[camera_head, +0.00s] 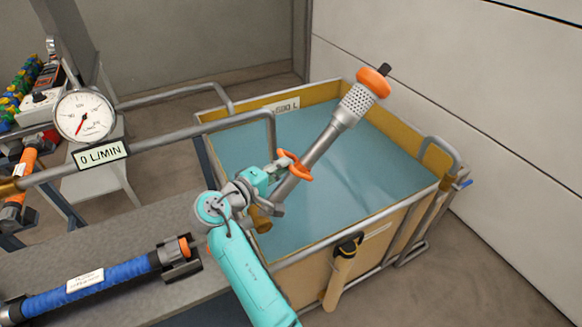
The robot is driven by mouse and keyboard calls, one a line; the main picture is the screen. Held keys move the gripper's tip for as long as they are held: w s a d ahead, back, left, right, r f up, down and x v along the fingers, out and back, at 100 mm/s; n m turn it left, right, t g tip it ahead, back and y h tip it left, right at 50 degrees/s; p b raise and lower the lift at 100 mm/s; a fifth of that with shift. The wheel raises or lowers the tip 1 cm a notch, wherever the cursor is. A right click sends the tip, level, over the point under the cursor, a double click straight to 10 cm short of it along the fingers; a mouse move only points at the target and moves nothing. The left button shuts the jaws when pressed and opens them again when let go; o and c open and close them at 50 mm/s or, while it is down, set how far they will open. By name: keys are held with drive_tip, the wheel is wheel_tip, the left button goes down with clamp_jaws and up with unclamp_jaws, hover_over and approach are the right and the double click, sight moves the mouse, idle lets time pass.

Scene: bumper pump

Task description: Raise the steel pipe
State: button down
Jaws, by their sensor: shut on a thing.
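The steel pipe (322,145) is a grey tube with a perforated strainer (357,100) and an orange ring (373,82) at its upper right end. It slants over the tank, with its strainer end higher in the picture. My gripper (291,168), with orange fingers on a turquoise arm, is shut on the lower part of the pipe. My wrist partly hides the pipe's lower end, where a brass-coloured piece (261,220) shows.
A yellow-rimmed tank (411,219) of blue water fills the middle. A gauge (84,115) and a "0 L/MIN" sign (102,154) are on the grey pipework at left. A blue hose (88,286) lies on the bench. A wall stands close at right.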

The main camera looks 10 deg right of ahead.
drive_tip(key=s+a+f+n+t+h, duration=0.1)
drive_tip(key=s+a+n+t+h, duration=0.2)
drive_tip(key=a, duration=1.2)
drive_tip(key=shift+s+a+t+h, duration=0.25)
drive_tip(key=shift+s+t+h, duration=0.55)
drive_tip(key=shift+s+t, duration=0.2)
drive_tip(key=shift+f+n, duration=0.15)
drive_tip(key=shift+n, duration=0.15)
drive_tip(key=c, duration=1.2)
unclamp_jaws()
drive_tip(key=shift+o, duration=0.2)
drive_tip(key=shift+a, duration=0.1)
drive_tip(key=v, duration=1.2)
